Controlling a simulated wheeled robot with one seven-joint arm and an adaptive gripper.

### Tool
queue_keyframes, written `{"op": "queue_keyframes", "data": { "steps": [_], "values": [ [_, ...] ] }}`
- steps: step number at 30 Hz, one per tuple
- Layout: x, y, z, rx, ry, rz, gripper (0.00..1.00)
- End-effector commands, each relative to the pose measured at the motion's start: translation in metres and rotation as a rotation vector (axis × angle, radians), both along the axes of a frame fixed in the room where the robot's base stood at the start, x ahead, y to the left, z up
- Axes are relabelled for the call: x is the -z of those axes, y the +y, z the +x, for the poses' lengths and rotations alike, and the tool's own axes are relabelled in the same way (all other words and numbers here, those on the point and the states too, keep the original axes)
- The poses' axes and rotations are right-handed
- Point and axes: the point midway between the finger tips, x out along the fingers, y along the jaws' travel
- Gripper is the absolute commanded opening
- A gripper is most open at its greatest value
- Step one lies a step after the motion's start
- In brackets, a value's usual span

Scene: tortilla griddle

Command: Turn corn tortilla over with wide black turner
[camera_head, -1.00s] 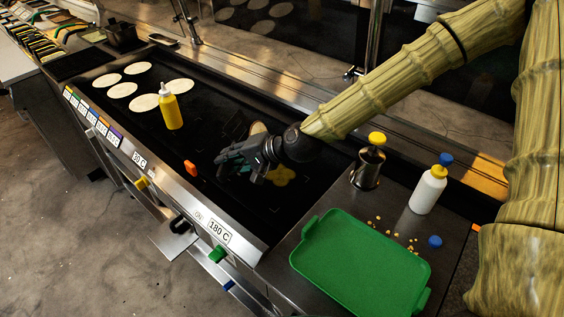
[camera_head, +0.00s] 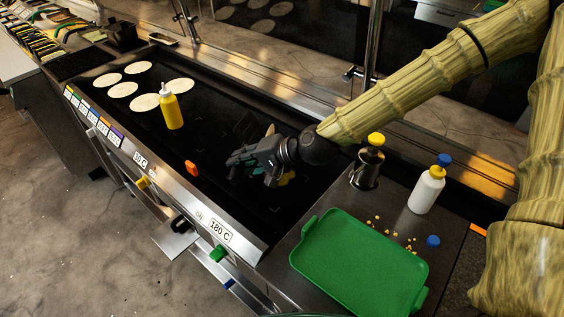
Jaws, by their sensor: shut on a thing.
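My gripper (camera_head: 242,160) is low over the right half of the dark griddle. It is shut on what appears to be the wide black turner (camera_head: 243,125), a dark shape beyond the fingers that is hard to make out against the black surface. A yellow piece (camera_head: 287,178) lies on the griddle, mostly hidden behind my gripper. A small tan patch (camera_head: 270,130) shows just beyond the wrist. I cannot tell which of these is the corn tortilla, or whether the turner touches either.
Several pale tortillas (camera_head: 144,103) lie at the griddle's far left, near a yellow squeeze bottle (camera_head: 171,110). An orange block (camera_head: 191,168) sits at the front edge. A green tray (camera_head: 357,266), a steel dispenser (camera_head: 367,168) and a white bottle (camera_head: 427,190) stand at right.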

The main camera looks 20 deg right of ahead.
Motion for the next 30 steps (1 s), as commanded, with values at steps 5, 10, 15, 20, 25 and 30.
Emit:
{"op": "queue_keyframes", "data": {
  "steps": [5,10,15,20,25,30],
  "values": [
    [-0.0022,-0.0049,-0.0034,0.001,0.000,0.001,0.00],
    [-0.0024,-0.0076,-0.0056,-0.001,-0.001,0.000,0.00],
    [-0.0021,-0.0081,-0.0060,-0.001,-0.001,0.000,0.00],
    [-0.0021,-0.0081,-0.0060,-0.001,-0.001,0.000,0.00],
    [-0.0021,-0.0081,-0.0060,0.001,-0.001,0.000,0.00],
    [-0.0022,-0.0081,-0.0060,0.001,-0.001,0.000,0.00]
  ]
}}
